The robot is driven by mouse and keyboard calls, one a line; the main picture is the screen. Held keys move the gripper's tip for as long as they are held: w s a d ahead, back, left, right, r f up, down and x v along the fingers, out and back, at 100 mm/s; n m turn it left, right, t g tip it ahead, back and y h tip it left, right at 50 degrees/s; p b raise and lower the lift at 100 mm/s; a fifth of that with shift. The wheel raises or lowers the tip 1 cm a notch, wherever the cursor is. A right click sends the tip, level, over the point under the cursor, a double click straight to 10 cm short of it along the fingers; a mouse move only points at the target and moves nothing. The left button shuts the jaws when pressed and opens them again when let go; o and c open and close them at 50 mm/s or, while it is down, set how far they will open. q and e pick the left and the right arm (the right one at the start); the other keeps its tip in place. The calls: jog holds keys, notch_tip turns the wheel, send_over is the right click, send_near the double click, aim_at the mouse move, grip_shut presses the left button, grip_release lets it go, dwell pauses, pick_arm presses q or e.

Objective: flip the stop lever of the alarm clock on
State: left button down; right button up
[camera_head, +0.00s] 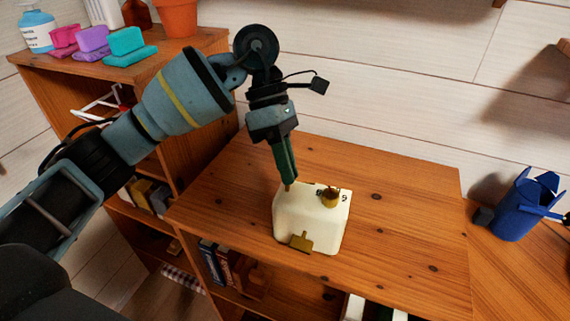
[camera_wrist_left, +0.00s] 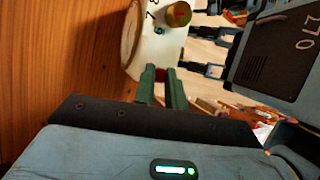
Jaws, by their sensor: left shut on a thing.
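The alarm clock (camera_head: 311,222) is a cream, box-like body on the wooden cabinet top. A brass knob (camera_head: 330,197) stands on its upper face near dark numerals, and a flat brass piece (camera_head: 301,241) is on its near side. My left gripper (camera_head: 287,186) reaches down to the clock's upper left corner, with its green fingers together. In the left wrist view the fingers (camera_wrist_left: 162,72) close on a small dark red piece beside the clock's pale face (camera_wrist_left: 153,45). I take this piece for the stop lever; its position is mostly hidden.
A taller shelf (camera_head: 195,45) at the left holds colored blocks (camera_head: 126,46), a bottle (camera_head: 37,30) and a terracotta pot (camera_head: 177,17). A blue bin-like object (camera_head: 517,207) stands at the right. The cabinet top (camera_head: 400,205) right of the clock is clear.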

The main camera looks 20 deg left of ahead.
pick_arm(q)
jog(key=shift+g, duration=0.3)
pick_arm(e)
jog(key=shift+w, duration=0.1)
pick_arm(q)
jog(key=c, duration=1.4)
grip_release()
jog(key=shift+c, duration=0.2)
pick_arm(e)
jog(key=shift+w, duration=0.3)
pick_arm(q)
jog(key=shift+w, duration=0.1)
jog(key=v, duration=0.7)
jog(key=shift+a+r+b, duration=0.15)
jog(key=shift+r+b, duration=0.15)
pick_arm(e)
jog(key=shift+s+f, duration=0.35)
jog(key=shift+s, duration=0.2)
jog(key=shift+w+r, duration=0.1)
jog(key=shift+w, duration=0.2)
